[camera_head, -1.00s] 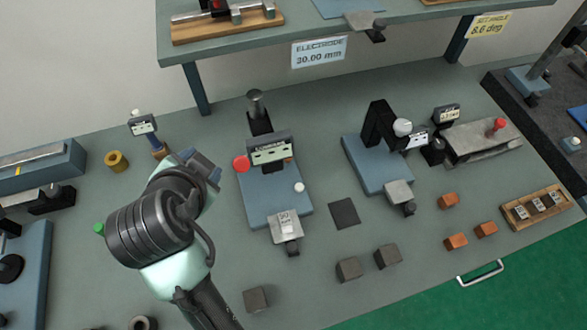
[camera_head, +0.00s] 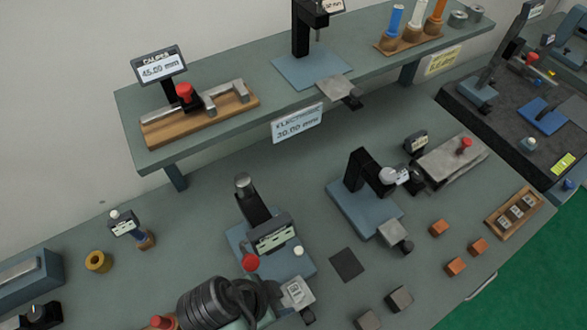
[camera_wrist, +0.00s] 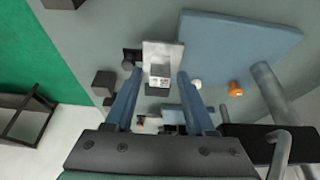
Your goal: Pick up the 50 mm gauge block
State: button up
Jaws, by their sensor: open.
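A small pale metal block with a dark-marked label (camera_wrist: 160,74) stands on a grey metal plate (camera_wrist: 163,48) in the wrist view. In the head view this labelled block (camera_head: 296,291) is at the front of the central blue-based instrument; its number is too small to read surely. My gripper (camera_wrist: 160,82) is open, its two blue-grey fingers on either side of the block in the wrist picture. Nothing is held. Whether the fingers touch it or are still above it cannot be told. In the head view my arm hides most of the gripper.
The instrument's display (camera_head: 273,236) and red knob (camera_head: 250,262) stand close behind my arm. A second blue-based instrument (camera_head: 365,215), a dark square pad (camera_head: 347,265) and dark cubes (camera_head: 399,299) lie to the right. A wooden rack (camera_head: 514,212) holds labelled blocks. A shelf (camera_head: 240,125) overhangs the back.

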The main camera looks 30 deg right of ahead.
aim_at(294, 292)
jog(key=shift+d, duration=0.6)
jog(key=shift+d+r+p, duration=0.1)
jog(key=shift+d+p, duration=0.25)
jog(key=shift+d, duration=0.15)
jog(key=x, duration=0.5)
jog(key=shift+a, duration=0.15)
grip_shut()
jog(key=shift+w, duration=0.1)
